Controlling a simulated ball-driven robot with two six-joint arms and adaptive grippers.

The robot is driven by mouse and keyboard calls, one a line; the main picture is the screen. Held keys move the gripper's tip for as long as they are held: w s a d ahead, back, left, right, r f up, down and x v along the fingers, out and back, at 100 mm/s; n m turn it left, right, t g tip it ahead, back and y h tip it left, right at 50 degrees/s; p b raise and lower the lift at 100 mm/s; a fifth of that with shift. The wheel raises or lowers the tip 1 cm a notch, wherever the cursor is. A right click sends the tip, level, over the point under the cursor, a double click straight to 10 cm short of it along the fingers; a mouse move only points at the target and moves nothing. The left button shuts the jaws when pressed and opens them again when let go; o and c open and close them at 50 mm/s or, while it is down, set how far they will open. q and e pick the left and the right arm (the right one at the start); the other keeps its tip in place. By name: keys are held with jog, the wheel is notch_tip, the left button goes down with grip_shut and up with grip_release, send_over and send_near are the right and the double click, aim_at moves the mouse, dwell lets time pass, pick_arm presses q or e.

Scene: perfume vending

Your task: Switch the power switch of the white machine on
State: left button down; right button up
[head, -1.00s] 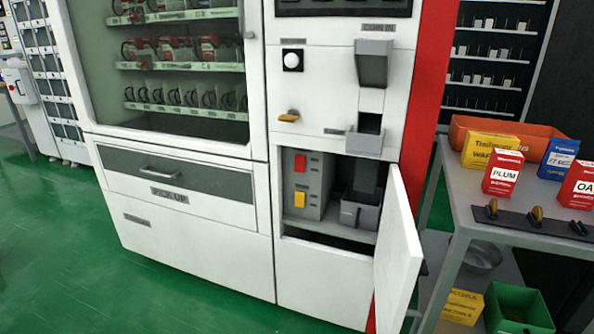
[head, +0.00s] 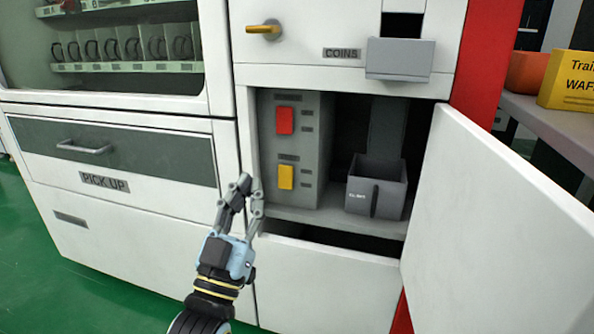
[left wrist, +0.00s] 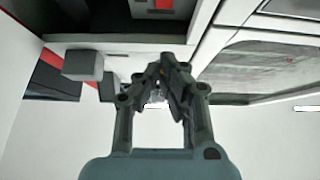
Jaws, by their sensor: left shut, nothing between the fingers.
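The white machine (head: 325,285) has its lower compartment open. Inside, a grey control box (head: 310,150) carries a red switch (head: 284,120) above a yellow switch (head: 286,177). The small labels by them are too blurred to read, and I cannot tell the switches' positions. My left gripper (head: 248,184) is shut and empty, in front of the compartment's left edge, left of the yellow switch and apart from it in the picture. In the left wrist view, my left gripper (left wrist: 163,68) also shows shut, with a red patch at the top edge. My right gripper is not in view.
The white compartment door (head: 490,200) stands open to the right. A grey coin box (head: 377,187) sits right of the control box. Above are a brass knob (head: 264,30) and a coin return tray (head: 399,59). A grey table (head: 560,125) is at the far right.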

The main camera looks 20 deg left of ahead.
aim_at(286, 116)
pick_arm(q)
jog(key=shift+w+d+f+y+b, duration=0.1)
jog(key=shift+w+f+y+b, duration=0.2)
jog(key=shift+w+f+b, duration=0.55)
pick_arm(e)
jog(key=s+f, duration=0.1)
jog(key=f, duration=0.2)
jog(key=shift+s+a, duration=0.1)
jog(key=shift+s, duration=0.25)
pick_arm(q)
jog(key=shift+w+r, duration=0.15)
jog(key=shift+r, duration=0.05)
